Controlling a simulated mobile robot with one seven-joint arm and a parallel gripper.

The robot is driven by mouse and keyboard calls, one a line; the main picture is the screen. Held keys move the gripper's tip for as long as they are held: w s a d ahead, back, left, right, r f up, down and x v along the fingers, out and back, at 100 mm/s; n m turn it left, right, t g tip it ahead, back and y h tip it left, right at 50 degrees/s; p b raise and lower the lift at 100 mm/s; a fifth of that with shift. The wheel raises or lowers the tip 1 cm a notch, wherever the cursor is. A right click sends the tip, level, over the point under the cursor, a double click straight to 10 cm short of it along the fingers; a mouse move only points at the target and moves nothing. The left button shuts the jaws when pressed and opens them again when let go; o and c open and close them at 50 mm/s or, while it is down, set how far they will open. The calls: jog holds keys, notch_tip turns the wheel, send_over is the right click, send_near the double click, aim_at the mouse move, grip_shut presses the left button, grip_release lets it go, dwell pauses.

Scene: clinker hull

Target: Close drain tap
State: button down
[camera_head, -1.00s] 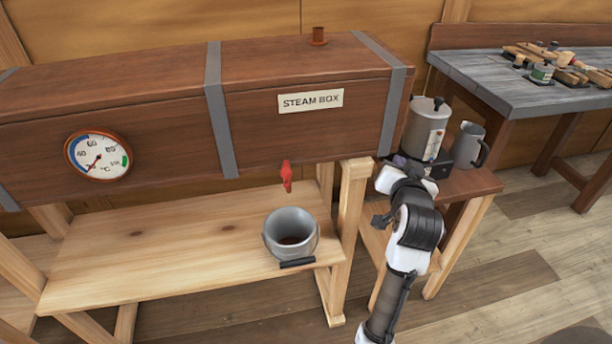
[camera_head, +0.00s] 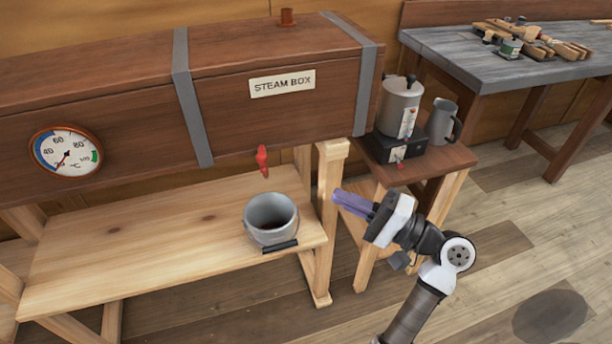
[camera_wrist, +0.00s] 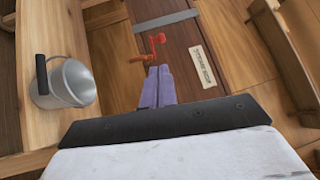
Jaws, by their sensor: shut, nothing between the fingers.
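The red drain tap (camera_head: 262,160) hangs under the front lower edge of the wooden steam box (camera_head: 275,118), above a grey bucket (camera_head: 270,216) with dark liquid in it. In the wrist view the red tap (camera_wrist: 157,40) lies just beyond the fingertips, with a copper-coloured spout (camera_wrist: 142,59) beside it. My gripper (camera_head: 338,200) is to the right of the tap and bucket, apart from both, with its purple fingers pointing left. The fingers (camera_wrist: 157,70) are together and empty. I cannot tell the tap handle's exact angle.
The bucket stands on a wooden shelf (camera_head: 150,255) with a post (camera_head: 328,215) at its right. A side table (camera_head: 425,165) carries a metal boiler (camera_head: 398,105) and a grey jug (camera_head: 441,122). A grey workbench (camera_head: 460,65) stands at the back right.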

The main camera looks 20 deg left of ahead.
jog(key=p+x, duration=0.4)
jog(key=x, duration=0.9)
jog(key=shift+a, duration=0.35)
jog(key=shift+a, duration=0.1)
